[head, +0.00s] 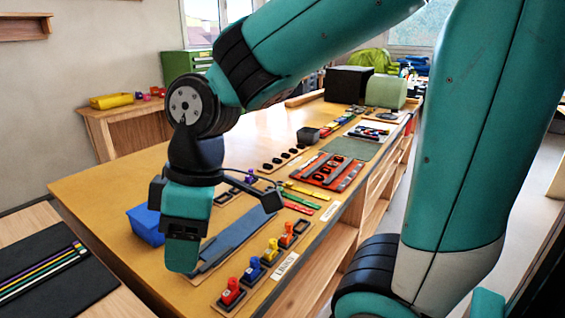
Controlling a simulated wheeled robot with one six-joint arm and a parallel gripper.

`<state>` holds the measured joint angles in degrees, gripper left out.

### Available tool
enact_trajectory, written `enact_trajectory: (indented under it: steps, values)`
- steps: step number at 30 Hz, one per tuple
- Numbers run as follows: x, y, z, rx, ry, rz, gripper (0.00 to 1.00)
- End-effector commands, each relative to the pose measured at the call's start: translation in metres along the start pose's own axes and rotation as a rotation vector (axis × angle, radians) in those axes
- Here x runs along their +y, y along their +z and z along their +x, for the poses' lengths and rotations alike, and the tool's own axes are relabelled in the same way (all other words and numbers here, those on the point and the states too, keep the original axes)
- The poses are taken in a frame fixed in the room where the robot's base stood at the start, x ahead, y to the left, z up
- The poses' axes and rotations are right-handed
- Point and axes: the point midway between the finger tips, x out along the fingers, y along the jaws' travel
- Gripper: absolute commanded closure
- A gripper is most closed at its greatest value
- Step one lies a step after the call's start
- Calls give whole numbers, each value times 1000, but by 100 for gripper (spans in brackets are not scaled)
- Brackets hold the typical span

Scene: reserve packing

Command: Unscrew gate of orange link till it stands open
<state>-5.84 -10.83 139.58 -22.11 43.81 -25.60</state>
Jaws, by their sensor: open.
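The orange link (286,235) stands upright in a small wooden rack near the table's front edge, beside yellow, blue and red ones. It is small in the head view, and I cannot tell whether its gate is shut or open. My gripper (182,267) points down over the table's near left part, left of the rack and apart from the orange link. It is open, with nothing seen between its fingers; their far side is hidden.
The rack's yellow link (270,250), blue link (252,270) and red link (231,291) stand close together. A blue bin (146,226) is behind my gripper. A grey-blue strip (236,240) lies between gripper and rack. A red tray (345,184) lies farther back.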

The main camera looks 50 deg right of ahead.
Motion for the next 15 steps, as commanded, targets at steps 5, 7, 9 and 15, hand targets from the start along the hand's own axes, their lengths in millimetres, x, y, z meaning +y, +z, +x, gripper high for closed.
enact_trajectory:
  steps: [5, 7, 9, 15]
  values:
    - [122, 30, -15, -81, 96, -253, 48]
    - [165, 53, -22, -126, 109, -364, 48]
    - [202, 81, -29, -171, 111, -469, 48]
    - [270, 158, -44, -262, 69, -703, 48]
